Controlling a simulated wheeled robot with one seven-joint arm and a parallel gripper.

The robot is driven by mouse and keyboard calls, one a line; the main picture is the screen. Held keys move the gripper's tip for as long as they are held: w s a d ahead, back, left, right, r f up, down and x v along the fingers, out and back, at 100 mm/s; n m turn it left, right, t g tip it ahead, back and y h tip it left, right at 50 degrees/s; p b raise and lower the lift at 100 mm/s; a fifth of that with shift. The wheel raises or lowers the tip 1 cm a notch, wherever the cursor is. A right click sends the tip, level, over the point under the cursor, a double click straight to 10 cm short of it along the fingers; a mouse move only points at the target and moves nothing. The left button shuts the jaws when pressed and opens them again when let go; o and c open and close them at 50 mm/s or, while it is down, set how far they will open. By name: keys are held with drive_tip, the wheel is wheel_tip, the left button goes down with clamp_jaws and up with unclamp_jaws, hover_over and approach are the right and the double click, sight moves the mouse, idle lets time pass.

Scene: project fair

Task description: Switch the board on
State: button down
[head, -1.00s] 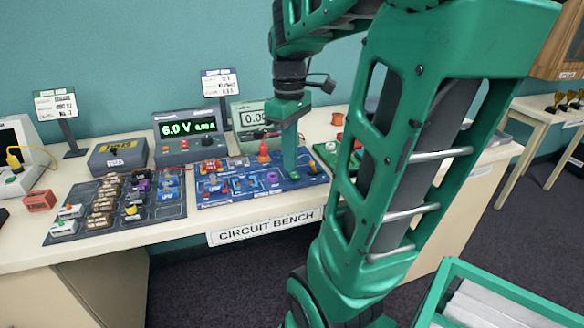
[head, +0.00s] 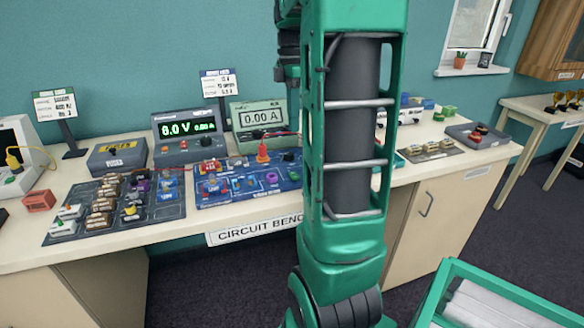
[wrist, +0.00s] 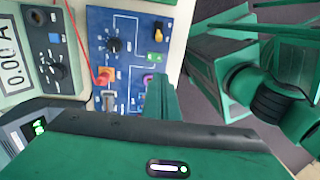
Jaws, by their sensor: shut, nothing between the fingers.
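The blue circuit board (head: 215,198) lies on the bench in the head view, with coloured modules on it. In the wrist view the board (wrist: 130,65) shows a black knob (wrist: 114,45), a yellow-topped part (wrist: 158,32), a red-orange part (wrist: 105,76) and a purple part (wrist: 148,77). My gripper (wrist: 161,88) is shut and empty, and in the wrist view its fingers overlap the board's edge. I cannot tell whether it touches the board. My arm hides it and the board's right end in the head view.
A dark tray of parts (head: 75,232) lies left of the board. A grey tray (head: 478,142) sits at the right. A green crate (head: 450,275) stands at the lower right.

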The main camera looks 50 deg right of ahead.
sight(295, 177)
drive_tip(key=shift+f, duration=0.1)
drive_tip(key=f, duration=0.4)
drive_tip(key=s+f, duration=0.1)
drive_tip(key=f, duration=0.4)
drive_tip(key=a+f, duration=0.1)
drive_tip(key=f, duration=0.3)
drive_tip(key=shift+s+f, duration=0.25)
drive_tip(key=shift+f, duration=0.1)
drive_tip(key=shift+d, duration=0.1)
drive_tip(key=shift+s, duration=0.1)
drive_tip(key=shift+f, duration=0.15)
drive_tip(key=shift+a, duration=0.2)
drive_tip(key=shift+d, duration=0.1)
